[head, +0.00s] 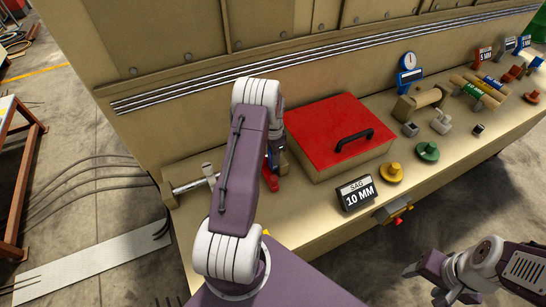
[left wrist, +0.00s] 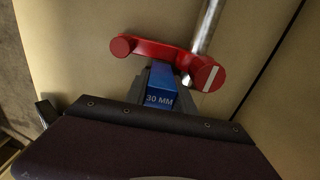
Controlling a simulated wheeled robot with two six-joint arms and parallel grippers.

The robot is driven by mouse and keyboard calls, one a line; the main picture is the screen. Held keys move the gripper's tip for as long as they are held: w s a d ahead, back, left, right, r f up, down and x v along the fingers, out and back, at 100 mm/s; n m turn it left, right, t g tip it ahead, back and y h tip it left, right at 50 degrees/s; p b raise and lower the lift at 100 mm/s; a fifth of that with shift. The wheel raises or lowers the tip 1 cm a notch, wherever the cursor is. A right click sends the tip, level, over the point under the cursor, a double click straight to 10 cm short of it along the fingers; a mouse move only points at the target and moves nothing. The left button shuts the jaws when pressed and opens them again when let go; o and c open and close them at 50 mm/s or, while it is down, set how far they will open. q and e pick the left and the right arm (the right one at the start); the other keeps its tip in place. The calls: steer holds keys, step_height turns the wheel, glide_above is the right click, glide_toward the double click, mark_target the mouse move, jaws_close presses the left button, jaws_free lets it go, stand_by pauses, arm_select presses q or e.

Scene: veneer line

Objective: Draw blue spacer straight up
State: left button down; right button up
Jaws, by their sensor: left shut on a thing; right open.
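The blue spacer (left wrist: 160,88), labelled 30 MM, sits between the two fingers of my left gripper (left wrist: 161,78) in the left wrist view. The gripper is shut on it. A red lever-like part (left wrist: 165,54) with round ends lies across the spacer's far end, beside a metal rod (left wrist: 207,28). I cannot tell whether the spacer touches the red part. In the head view my left arm hides most of the spacer, and the red part (head: 270,180) shows just beside the arm. My right gripper (head: 422,284) is open and empty at the lower right.
A red-lidded box (head: 322,125) with a black handle stands right of my left arm. A metal rod with handle (head: 190,184) lies left of the arm.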

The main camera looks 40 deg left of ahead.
arm_select(q)
steer(key=shift+r+p, duration=2.35)
steer(key=shift+r, duration=1.1)
